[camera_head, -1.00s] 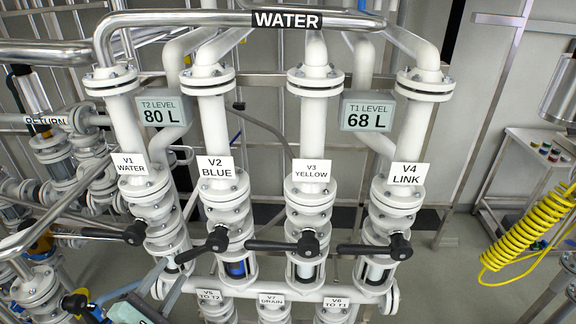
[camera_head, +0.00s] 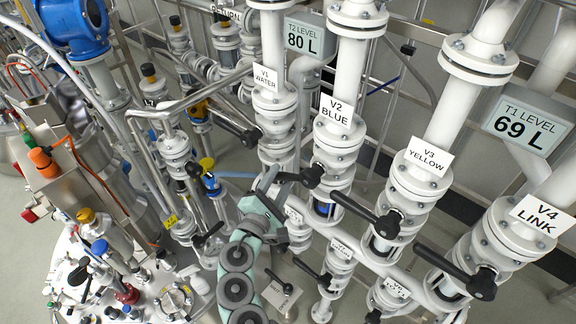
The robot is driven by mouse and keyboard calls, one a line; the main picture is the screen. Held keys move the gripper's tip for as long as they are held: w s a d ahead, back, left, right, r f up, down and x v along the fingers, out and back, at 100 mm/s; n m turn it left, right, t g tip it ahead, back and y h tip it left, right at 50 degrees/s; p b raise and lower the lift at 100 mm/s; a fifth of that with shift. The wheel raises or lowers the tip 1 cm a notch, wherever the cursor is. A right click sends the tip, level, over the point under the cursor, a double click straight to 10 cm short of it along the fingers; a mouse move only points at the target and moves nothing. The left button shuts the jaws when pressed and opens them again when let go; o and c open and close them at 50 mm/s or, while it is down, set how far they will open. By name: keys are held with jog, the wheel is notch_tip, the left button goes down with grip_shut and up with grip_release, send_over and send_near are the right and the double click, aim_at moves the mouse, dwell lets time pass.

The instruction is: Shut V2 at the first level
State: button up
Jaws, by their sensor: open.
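The V2 BLUE valve (camera_head: 333,125) is in the middle of the head view, in a white vertical pipe. Its black lever (camera_head: 300,177) points left, crosswise to the pipe. A blue sight glass (camera_head: 324,209) shows below it. My gripper (camera_head: 268,181) is at the end of my mint-green arm, open, by the outer left end of the V2 lever. I cannot tell whether the lever lies between the fingers or whether they touch it. The T2 LEVEL display (camera_head: 304,38) reads 80 L, and the T1 LEVEL display (camera_head: 522,122) reads 69 L.
The V1 lever (camera_head: 238,130) is close above and left of my gripper. Lower valves crowd below. A steel vessel (camera_head: 90,285) with fittings fills the lower left.

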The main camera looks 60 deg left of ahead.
jog(key=shift+p+x, duration=0.4)
jog(key=shift+x, duration=1.9)
grip_shut()
